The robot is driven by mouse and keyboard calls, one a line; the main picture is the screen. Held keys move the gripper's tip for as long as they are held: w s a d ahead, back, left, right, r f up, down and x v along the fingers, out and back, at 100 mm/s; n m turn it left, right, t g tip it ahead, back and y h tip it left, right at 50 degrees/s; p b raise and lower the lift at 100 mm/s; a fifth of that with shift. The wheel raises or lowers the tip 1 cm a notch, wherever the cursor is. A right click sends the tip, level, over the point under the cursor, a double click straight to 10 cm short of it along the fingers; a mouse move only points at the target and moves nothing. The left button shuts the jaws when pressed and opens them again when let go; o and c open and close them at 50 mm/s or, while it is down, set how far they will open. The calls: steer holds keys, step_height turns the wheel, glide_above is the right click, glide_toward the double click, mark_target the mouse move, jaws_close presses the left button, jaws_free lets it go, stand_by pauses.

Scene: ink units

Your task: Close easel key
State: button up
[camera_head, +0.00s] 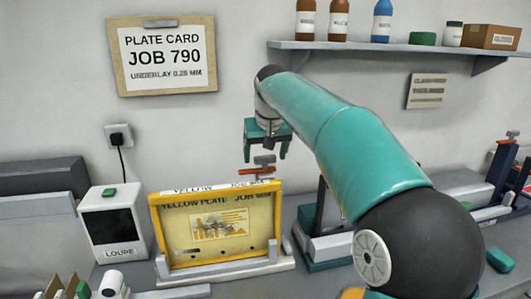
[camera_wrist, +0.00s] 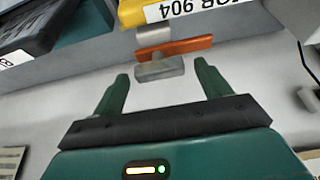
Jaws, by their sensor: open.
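The easel (camera_head: 156,235) is a yellow frame holding a plate marked "YELLOW PLATE". The easel key, an orange bar with grey metal parts, stands above its top right edge in the head view (camera_head: 262,170). In the wrist view the orange key (camera_wrist: 186,46) crosses above a grey block (camera_wrist: 160,71), beside the yellow edge with a "904" label. My gripper (camera_head: 266,151) is open and empty, just above the key in the head view. In the wrist view its fingers (camera_wrist: 162,72) lie either side of the grey block; contact is not visible.
A loupe box (camera_head: 112,223) stands left of the easel. A dark-and-grey unit (camera_head: 330,246) stands close on its right, partly behind my arm. A shelf (camera_head: 400,47) with bottles is above right. A "JOB 790" card (camera_head: 163,57) hangs on the wall.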

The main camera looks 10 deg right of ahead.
steer(key=c, duration=1.4)
